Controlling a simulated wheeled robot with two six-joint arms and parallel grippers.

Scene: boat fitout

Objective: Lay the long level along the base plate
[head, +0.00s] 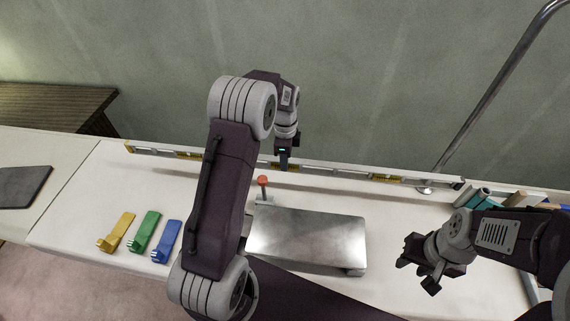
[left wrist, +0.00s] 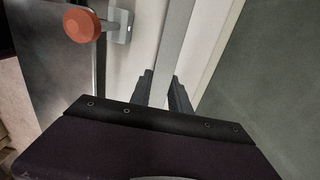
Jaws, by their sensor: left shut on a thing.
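The long level (head: 350,176), a pale bar with yellow vials, stretches left to right along the back of the white table. My left gripper (head: 284,165) is shut on it near its middle. In the left wrist view, the level (left wrist: 175,38) runs between the two dark fingers (left wrist: 161,92). A shadow lies below the level, so it looks slightly raised; its exact height is unclear. A grey metal plate (head: 308,238), perhaps the base plate, lies in front of the level, with a red-knobbed lever (head: 263,181) at its back left. My right gripper (head: 418,275) is open and empty right of the plate.
Yellow (head: 117,233), green (head: 145,232) and blue (head: 167,242) tools lie at the front left. Teal and other items (head: 480,197) are at the right end of the table. A metal rail (head: 497,85) rises at the back right. The wall stands close behind the level.

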